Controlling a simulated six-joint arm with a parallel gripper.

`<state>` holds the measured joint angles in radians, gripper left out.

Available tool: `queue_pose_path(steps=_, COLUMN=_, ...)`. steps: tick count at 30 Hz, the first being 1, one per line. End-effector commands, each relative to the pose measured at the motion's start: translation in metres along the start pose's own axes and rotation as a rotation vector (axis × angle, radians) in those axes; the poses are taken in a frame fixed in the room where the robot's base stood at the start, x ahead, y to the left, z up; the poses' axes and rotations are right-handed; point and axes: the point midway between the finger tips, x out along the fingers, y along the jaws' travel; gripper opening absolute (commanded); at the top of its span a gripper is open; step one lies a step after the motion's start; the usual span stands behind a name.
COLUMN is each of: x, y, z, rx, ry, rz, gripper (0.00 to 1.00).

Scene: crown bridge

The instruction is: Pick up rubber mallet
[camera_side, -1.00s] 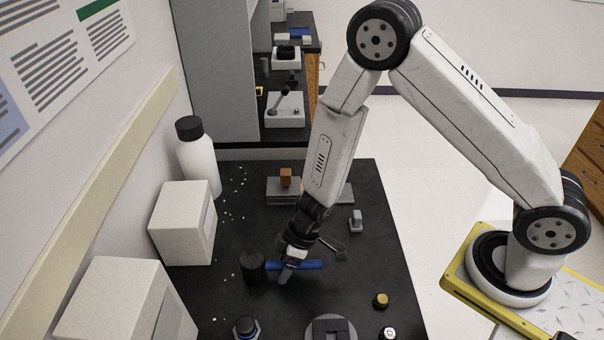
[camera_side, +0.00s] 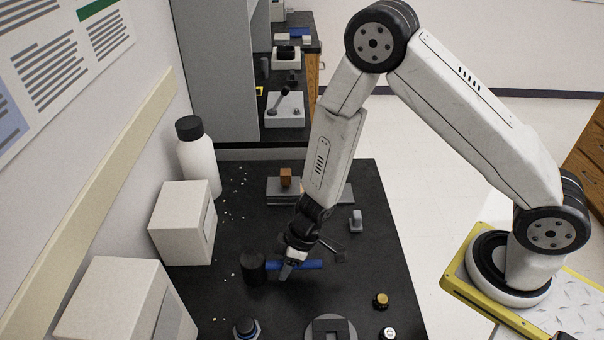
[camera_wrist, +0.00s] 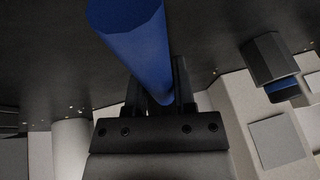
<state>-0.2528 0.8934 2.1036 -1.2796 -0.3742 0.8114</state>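The rubber mallet lies on the black bench top, its dark round head (camera_side: 254,268) to the left and its blue handle (camera_side: 310,265) pointing right. My gripper (camera_side: 286,271) is down at the handle, just right of the head. In the wrist view, the blue handle (camera_wrist: 140,50) runs between the two dark fingers of my gripper (camera_wrist: 159,85). The fingers sit close on both sides of the handle and appear shut on it. The mallet's head cannot be made out in the wrist view. The mallet looks still at bench level.
White boxes (camera_side: 184,225) and a white bottle (camera_side: 198,165) line the left wall. A blue-and-black round item (camera_side: 246,328), a grey round fixture (camera_side: 331,328) and small knobs (camera_side: 381,300) stand at the front. A grey block (camera_side: 356,220) is behind right.

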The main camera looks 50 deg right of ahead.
Motion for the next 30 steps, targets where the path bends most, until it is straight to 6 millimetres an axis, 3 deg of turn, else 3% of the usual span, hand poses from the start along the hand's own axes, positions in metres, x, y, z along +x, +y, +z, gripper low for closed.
queue_pose_path(steps=17, x=-0.004, y=0.0, z=-0.003, rx=0.0, ry=0.003, rz=0.002, gripper=0.0)
queue_pose_path(steps=30, x=-0.036, y=-0.007, z=-0.017, rx=-0.002, ry=0.005, rz=0.001, gripper=0.0)
